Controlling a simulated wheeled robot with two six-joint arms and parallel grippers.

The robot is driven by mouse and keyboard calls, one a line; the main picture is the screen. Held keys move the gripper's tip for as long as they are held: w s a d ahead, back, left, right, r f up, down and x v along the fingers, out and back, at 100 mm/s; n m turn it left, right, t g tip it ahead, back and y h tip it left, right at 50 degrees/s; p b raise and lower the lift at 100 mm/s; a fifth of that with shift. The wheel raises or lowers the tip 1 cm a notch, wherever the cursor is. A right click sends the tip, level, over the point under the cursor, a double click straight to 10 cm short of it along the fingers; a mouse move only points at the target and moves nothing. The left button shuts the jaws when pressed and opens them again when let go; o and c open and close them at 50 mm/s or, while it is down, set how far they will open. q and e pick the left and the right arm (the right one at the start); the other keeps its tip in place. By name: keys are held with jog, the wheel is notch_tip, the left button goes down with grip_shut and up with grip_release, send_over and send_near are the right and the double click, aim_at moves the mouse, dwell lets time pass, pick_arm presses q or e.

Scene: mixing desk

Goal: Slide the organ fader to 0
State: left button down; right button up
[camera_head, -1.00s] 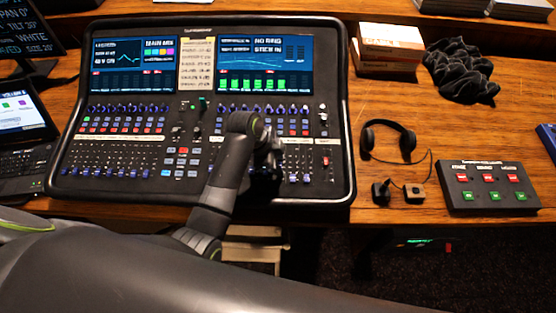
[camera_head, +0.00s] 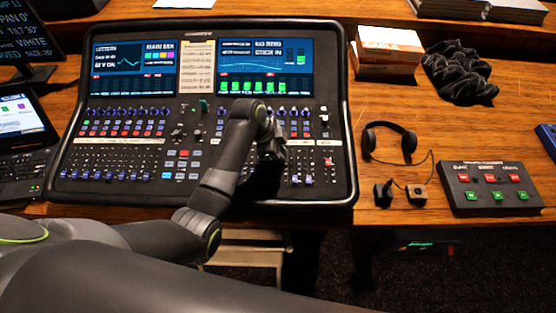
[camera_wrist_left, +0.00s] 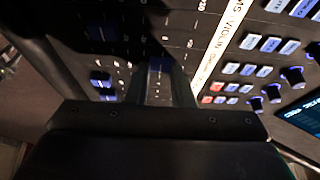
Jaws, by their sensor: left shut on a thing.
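The mixing desk (camera_head: 112,198) lies on the wooden table, with rows of blue-capped faders along its lower part. My left gripper (camera_head: 270,160) is over the right-hand fader bank, and my own arm hides part of that bank. In the left wrist view, the two fingers of my left gripper (camera_wrist_left: 162,92) are down at the panel and shut on a blue fader cap (camera_wrist_left: 160,64). A white label strip (camera_wrist_left: 228,28) runs beside the bank; its lettering is only partly readable, so I cannot read the organ label. My right gripper is not in view.
Other blue fader caps (camera_wrist_left: 101,79) stand close beside the fingers. Headphones (camera_head: 408,143), a button box (camera_head: 490,188) and a dark cloth (camera_head: 460,72) lie right of the desk. A laptop (camera_head: 22,125) stands at the left.

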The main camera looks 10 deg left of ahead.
pick_arm(q)
jog(key=shift+w, duration=0.15)
jog(key=c, duration=1.2)
grip_release()
jog(key=shift+c, duration=0.2)
jog(key=shift+r, duration=0.1)
jog(key=p+v, duration=0.1)
jog(key=v, duration=1.6)
jog(key=shift+r+p, duration=0.2)
jog(key=shift+p, duration=0.1)
jog(key=shift+s+f, duration=0.15)
jog(key=shift+s, duration=0.05)
